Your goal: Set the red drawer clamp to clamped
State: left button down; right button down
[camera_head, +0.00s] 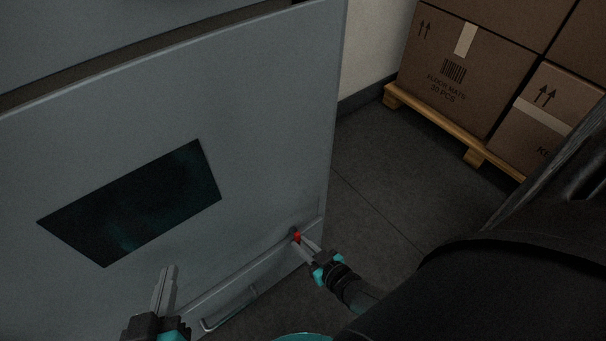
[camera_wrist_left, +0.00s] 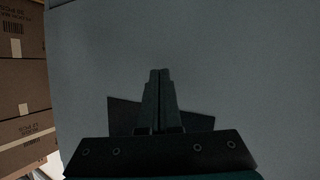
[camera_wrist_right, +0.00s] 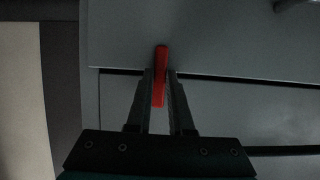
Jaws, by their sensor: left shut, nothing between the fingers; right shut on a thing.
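The red drawer clamp (camera_head: 297,236) is a small red lever near the lower right corner of the grey cabinet front. In the right wrist view the clamp (camera_wrist_right: 161,62) runs straight up and down the picture, its upper end over the panel above a dark seam. My right gripper (camera_head: 302,243) is shut on the clamp, with the fingers on both sides of its lower part (camera_wrist_right: 159,88). My left gripper (camera_head: 172,268) is shut and empty in front of the cabinet. It also shows in the left wrist view (camera_wrist_left: 159,72), before the panel with the dark rectangle.
The grey cabinet (camera_head: 270,110) fills the left side, with a dark rectangular panel (camera_head: 135,205) on it. A drawer handle (camera_head: 228,310) is low at the front. Cardboard boxes (camera_head: 465,65) stand on a wooden pallet (camera_head: 440,122) at the back right. Floor (camera_head: 380,180) between is clear.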

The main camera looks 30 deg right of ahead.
jog(key=c, duration=0.8)
grip_release()
pick_arm(q)
jog(key=shift+s+f, duration=0.15)
pick_arm(e)
jog(key=shift+s+r+p, duration=0.25)
jog(key=shift+s+p, duration=0.1)
jog(key=shift+s, duration=0.1)
jog(key=shift+p+v, duration=0.45)
jog(key=shift+v, duration=0.45)
pick_arm(q)
jog(key=s+a+f+g+y+p, duration=0.4)
jog(key=s+a+g+p, duration=0.1)
jog(key=a+g, duration=0.3)
jog(key=shift+s+a+n, duration=0.25)
jog(key=shift+a+n, duration=0.05)
jog(key=shift+a, duration=0.2)
pick_arm(e)
jog(key=a+v, duration=0.1)
jog(key=v, duration=1.1)
jog(key=shift+s+d, duration=0.15)
jog(key=shift+d, duration=0.35)
